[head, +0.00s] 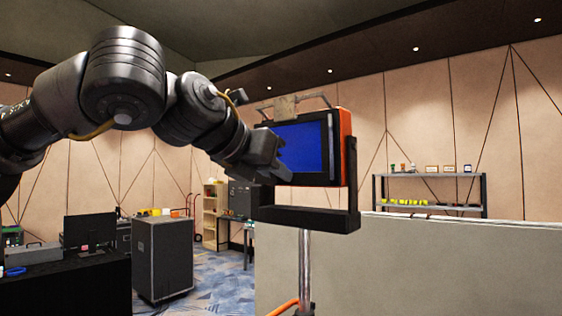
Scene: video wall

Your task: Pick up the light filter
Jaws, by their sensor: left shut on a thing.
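The light filter (307,146) shows as a flat blue panel with a dark frame, upright in front of an orange lamp housing (346,147). My left gripper (272,160) comes in from the left and is shut on the filter's left edge. The fingers hide part of that edge. I cannot tell whether the filter still touches the housing. My right gripper is not in view.
The lamp sits in a black bracket (305,217) on a metal pole (304,262). A pale low wall (450,265) stands behind it. A grey shelf (430,174) is at the back right. A dark wheeled case (162,258) and a black-covered table (75,290) are at left.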

